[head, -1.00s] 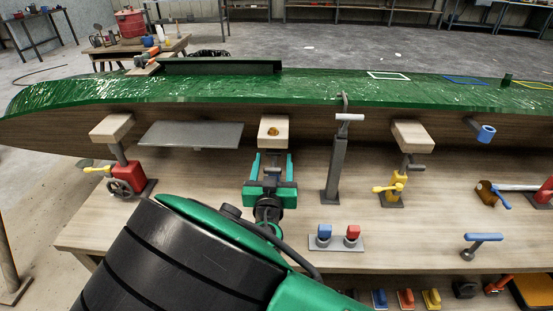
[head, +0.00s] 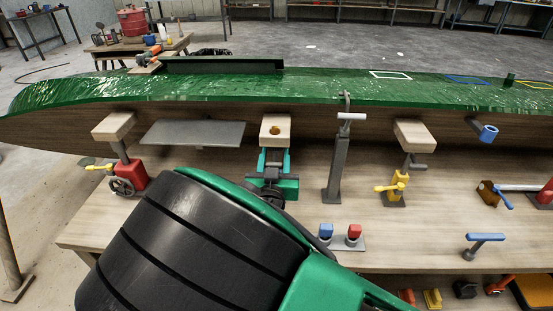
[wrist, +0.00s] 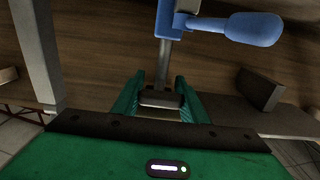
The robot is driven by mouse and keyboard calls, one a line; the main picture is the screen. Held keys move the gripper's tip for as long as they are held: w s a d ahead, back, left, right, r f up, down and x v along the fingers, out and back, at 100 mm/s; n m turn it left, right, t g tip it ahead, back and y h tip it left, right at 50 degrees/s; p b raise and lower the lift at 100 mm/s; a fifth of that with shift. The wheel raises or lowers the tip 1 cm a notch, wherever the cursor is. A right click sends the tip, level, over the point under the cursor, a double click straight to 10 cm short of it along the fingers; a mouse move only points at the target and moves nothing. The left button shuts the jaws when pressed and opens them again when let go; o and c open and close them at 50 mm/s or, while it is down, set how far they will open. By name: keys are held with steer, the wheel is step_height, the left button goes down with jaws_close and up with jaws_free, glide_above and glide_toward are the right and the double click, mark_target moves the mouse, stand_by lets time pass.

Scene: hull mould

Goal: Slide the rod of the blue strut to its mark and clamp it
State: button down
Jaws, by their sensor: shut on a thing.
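The blue strut shows in the wrist view as a blue collar (wrist: 170,18) with a blue lever (wrist: 245,28) sticking out to the right. A bare grey rod (wrist: 164,62) runs from the collar down to a dark grip block (wrist: 160,98). My gripper (wrist: 161,82) is shut on this block, one green finger on each side. In the head view my gripper (head: 273,158) is just below a wooden pad (head: 275,130) under the hull, and my arm hides the strut's lower part. I cannot make out the mark on the rod.
The green hull (head: 200,88) stretches across above the wooden bench (head: 350,255). A red strut (head: 130,175) stands left, a grey post (head: 338,170) and a yellow strut (head: 396,187) right. Blue and red blocks (head: 340,235) stand close to my arm.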

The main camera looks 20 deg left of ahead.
steer(key=shift+w+r, duration=0.1)
steer(key=shift+r, duration=0.85)
steer(key=c, duration=1.1)
jaws_free()
steer(key=shift+s, duration=0.25)
steer(key=v, duration=1)
steer(key=shift+s, duration=0.15)
steer(key=shift+s, duration=0.15)
